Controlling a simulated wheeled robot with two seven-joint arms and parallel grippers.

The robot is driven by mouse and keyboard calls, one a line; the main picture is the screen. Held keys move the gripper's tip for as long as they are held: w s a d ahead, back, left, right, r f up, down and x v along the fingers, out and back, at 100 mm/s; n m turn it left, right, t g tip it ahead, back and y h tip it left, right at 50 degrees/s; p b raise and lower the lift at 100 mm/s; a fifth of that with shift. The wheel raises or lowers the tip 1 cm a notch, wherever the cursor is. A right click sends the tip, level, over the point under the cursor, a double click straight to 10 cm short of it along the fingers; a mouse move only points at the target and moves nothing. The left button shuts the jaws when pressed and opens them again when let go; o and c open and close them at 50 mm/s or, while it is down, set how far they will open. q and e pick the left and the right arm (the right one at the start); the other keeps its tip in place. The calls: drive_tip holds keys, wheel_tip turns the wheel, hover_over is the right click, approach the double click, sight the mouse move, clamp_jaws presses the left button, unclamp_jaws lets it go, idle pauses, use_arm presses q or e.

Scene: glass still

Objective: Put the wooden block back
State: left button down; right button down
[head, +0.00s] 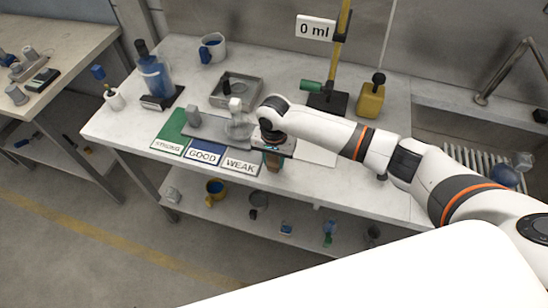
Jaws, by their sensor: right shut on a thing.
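My right gripper (273,152) reaches in from the right over the front edge of the bench, beside the WEAK card (240,166). It is shut on a small brown block (272,163), which looks like the wooden block. The gripper body hides most of the block, and I cannot tell whether it touches the bench. My left gripper is not in view.
The GOOD (204,156) and STRONG (168,147) cards lie to the left. A clear flask (238,130) stands close behind the gripper. A sink (468,148) lies right.

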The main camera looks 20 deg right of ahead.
drive_tip(key=shift+f, duration=0.4)
drive_tip(key=c, duration=0.9)
unclamp_jaws()
drive_tip(key=shift+c, duration=1)
drive_tip(key=shift+c, duration=0.8)
drive_tip(key=o, duration=0.6)
drive_tip(key=shift+o, duration=0.5)
